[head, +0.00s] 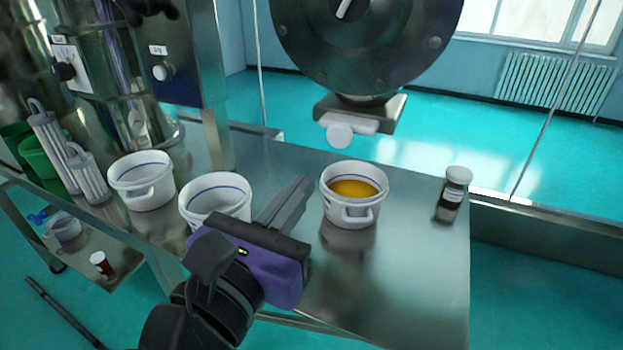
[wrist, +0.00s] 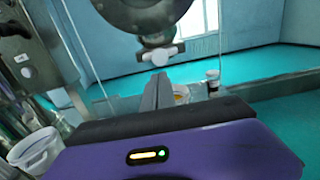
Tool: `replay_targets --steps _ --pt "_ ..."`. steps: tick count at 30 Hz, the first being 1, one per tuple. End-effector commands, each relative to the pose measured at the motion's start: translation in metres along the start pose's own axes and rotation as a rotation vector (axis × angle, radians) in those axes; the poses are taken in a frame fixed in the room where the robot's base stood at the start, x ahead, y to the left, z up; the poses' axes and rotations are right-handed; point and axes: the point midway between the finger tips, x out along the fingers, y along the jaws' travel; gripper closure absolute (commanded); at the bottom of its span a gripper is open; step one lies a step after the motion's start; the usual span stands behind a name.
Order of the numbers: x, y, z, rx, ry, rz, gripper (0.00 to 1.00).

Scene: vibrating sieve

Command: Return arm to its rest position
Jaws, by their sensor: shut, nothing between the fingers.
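My gripper (head: 296,196) is over the steel table in the head view, with its purple body in front of the middle white cup. Its fingers are together and empty, pointing away toward the back of the table. In the wrist view the closed fingers (wrist: 158,94) point toward the machine's outlet. A white cup with amber liquid (head: 352,190) stands upright just right of the fingertips, apart from them in the head view. In the wrist view the fingers partly hide that cup (wrist: 181,93). My arm reaches in from the bottom of the head view.
Two white cups (head: 142,182) (head: 217,199) stand left of my gripper. A brown bottle (head: 453,193) stands at the table's right. The round steel machine (head: 365,45) hangs above the back edge. Ribbed white cylinders (head: 88,176) stand far left. The table's front right (head: 400,290) is clear.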

Motion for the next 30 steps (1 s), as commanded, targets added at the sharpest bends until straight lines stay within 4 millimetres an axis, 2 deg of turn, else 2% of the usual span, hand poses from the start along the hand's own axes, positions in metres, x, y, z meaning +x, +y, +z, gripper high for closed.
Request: replay_targets --steps 4,10,11,16,19,23,26,30 --pt "-0.02 0.001 -0.001 0.0 -0.001 0.002 1.0" --pt "-0.029 0.002 0.005 -0.028 -0.021 0.01 1.0" --pt "-0.03 0.002 0.01 -0.042 -0.041 0.009 1.0" --pt "-0.038 -0.013 0.059 -0.146 -0.236 -0.046 1.0" --pt "-0.048 -0.029 0.077 -0.273 -0.373 -0.103 1.0" --pt "-0.06 -0.053 0.086 -0.482 -0.534 -0.199 1.0" --pt "-0.069 -0.068 0.085 -0.662 -0.642 -0.272 1.0" --pt "-0.082 -0.086 0.07 -0.977 -0.785 -0.37 1.0"
